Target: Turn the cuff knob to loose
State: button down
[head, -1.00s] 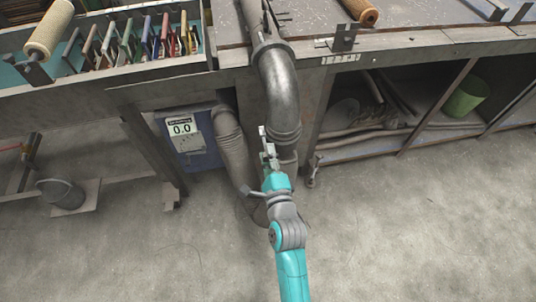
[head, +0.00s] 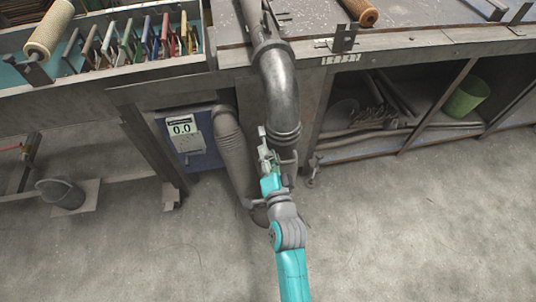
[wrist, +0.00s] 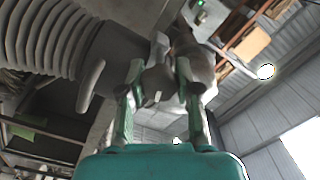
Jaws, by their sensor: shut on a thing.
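My gripper (head: 264,142) is at the lower end of the grey elbow pipe (head: 280,85), in front of its ringed cuff (head: 287,132). In the wrist view, my gripper (wrist: 158,82) has its two fingers closed on either side of a small grey knob (wrist: 157,78). Behind the knob is the wide dark cuff, which joins the ribbed hose (wrist: 45,38) at the left. In the head view, my gripper hides the knob. Any loose or tight marking on it is not readable.
A ribbed hose (head: 232,150) hangs left of my gripper, close to it. A blue box (head: 190,145) with a display reading 0.0 is further left. The bench edge (head: 420,50) runs above, with open shelves at right. The floor in front is clear.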

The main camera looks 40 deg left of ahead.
jog(key=n, duration=0.4)
jog(key=shift+n, duration=0.3)
jog(key=n, duration=0.4)
jog(key=shift+n, duration=0.3)
jog(key=n, duration=0.4)
jog(key=shift+n, duration=0.3)
jog(key=n, duration=0.3)
jog(key=shift+n, duration=0.3)
jog(key=n, duration=0.3)
jog(key=shift+n, duration=0.3)
jog(key=n, duration=0.3)
jog(key=shift+n, duration=0.3)
jog(key=n, duration=0.4)
jog(key=shift+n, duration=2)
